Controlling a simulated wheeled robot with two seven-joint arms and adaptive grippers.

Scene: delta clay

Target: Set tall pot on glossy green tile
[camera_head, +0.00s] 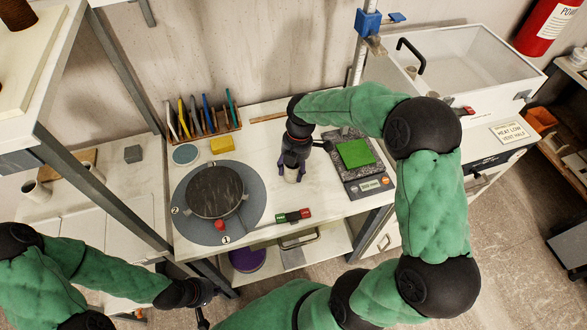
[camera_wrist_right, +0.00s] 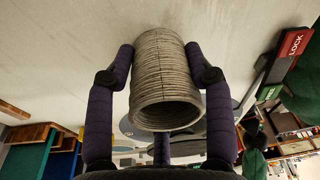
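The tall pot, a pale grey ribbed cylinder, stands between the purple fingers of my right gripper in the right wrist view (camera_wrist_right: 166,85), its open rim facing the camera. Both fingers appear to touch its sides. In the head view, my right gripper (camera_head: 292,171) points down over the bench, and a small pale part of the pot (camera_head: 291,176) shows between the fingers. The glossy green tile (camera_head: 355,153) lies bare on a dark slab on the scale, to the right of the gripper. My left gripper (camera_head: 203,318) is low at the bottom edge, its fingers mostly hidden.
A grey turntable (camera_head: 252,202) with a dark round disc (camera_head: 215,191) is left of the pot. A red and green lock tag (camera_head: 293,216) lies near the front edge. A tool rack (camera_head: 205,125) is behind.

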